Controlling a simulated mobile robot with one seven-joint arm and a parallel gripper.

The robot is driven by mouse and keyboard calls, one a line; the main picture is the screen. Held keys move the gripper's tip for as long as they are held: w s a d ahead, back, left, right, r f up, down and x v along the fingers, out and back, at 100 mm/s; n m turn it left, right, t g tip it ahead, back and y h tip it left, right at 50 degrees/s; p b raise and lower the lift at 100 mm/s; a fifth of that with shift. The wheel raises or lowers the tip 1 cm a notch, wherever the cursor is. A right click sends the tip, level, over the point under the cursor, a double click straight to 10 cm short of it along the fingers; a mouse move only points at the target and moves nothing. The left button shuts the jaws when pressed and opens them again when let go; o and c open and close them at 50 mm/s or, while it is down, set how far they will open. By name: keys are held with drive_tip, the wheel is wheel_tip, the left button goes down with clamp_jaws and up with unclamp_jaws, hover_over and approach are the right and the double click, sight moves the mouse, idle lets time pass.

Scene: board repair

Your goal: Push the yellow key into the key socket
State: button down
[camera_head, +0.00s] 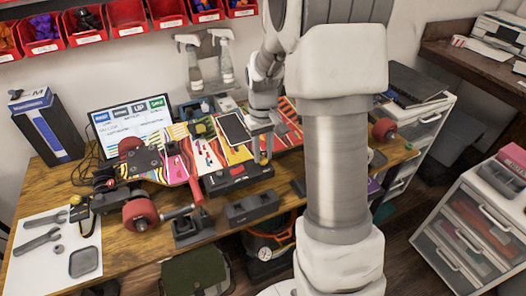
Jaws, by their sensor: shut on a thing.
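The black box may carry the key socket; the opening is too small to make out. I cannot tell whether the key touches the box or is inside it.
The board has red wheels (141,215) and lies across the wooden table (140,252). A phone-like panel (233,128) lies on it, left of my gripper. A dark grey block (251,208) stands in front. Wrenches (37,241) lie on a white sheet at left.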

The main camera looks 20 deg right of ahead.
sight(263, 151)
drive_tip(key=shift+f, duration=0.5)
idle(0.4)
drive_tip(key=shift+c, duration=1.4)
unclamp_jaws()
drive_tip(key=shift+r, duration=0.25)
drive_tip(key=shift+r+p, duration=0.9)
drive_tip(key=shift+r, duration=0.25)
drive_tip(key=shift+r, duration=0.2)
drive_tip(key=shift+r+p, duration=2.45)
drive_tip(key=shift+r, duration=0.5)
